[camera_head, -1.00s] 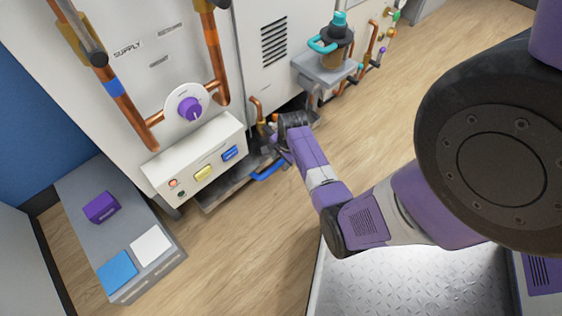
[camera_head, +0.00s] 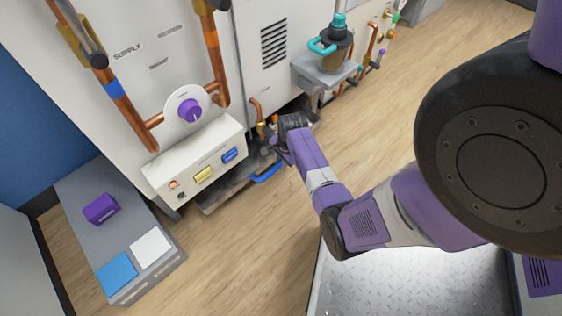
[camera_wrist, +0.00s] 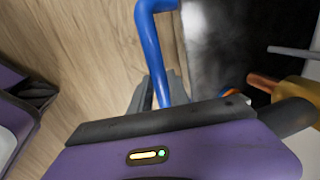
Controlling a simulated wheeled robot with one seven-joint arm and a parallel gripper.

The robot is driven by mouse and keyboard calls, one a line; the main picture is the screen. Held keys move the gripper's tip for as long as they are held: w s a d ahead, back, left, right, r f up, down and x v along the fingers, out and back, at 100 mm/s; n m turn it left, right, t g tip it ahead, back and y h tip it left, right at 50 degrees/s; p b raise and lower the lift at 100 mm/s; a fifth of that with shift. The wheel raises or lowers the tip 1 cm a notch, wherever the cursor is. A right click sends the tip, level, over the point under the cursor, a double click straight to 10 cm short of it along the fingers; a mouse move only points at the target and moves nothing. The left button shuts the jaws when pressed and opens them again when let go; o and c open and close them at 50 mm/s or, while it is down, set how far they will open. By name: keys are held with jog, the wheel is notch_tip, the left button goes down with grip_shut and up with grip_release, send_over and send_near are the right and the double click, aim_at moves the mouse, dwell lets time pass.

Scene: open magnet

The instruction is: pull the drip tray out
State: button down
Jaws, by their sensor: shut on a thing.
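The drip tray (camera_head: 218,203) is a low grey tray under the white cabinet, with its front edge showing just above the floor. Its blue bar handle (camera_head: 268,173) sticks out at the front. In the wrist view the handle (camera_wrist: 150,45) runs down between the fingers of my gripper (camera_wrist: 158,92), which is shut on it. The tray's dark inside (camera_wrist: 215,55) shows to the right of the handle. In the head view my gripper (camera_head: 277,152) is low by the cabinet's foot, and its fingertips are partly hidden by my wrist.
A control box (camera_head: 195,165) with yellow and blue switches overhangs the tray. Copper pipes (camera_head: 256,112) and a shelf with a teal-handled vessel (camera_head: 333,45) are nearby. A grey bench (camera_head: 150,262) stands at left. The wooden floor (camera_head: 245,245) in front is clear.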

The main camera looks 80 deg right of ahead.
dwell(0.8)
jog(key=s+a+p, duration=0.5)
jog(key=s, duration=0.3)
jog(key=s+a+p, duration=0.5)
jog(key=s+p, duration=0.1)
jog(key=s, duration=0.2)
jog(key=shift+s, duration=0.15)
jog(key=c, duration=1.3)
grip_release()
jog(key=shift+o, duration=0.2)
notch_tip(320, 180, up, 8)
jog(key=s+p, duration=0.1)
jog(key=p, duration=0.3)
jog(key=shift+s+a+f, duration=0.15)
jog(key=shift+a+f, duration=0.05)
jog(key=shift+a, duration=0.2)
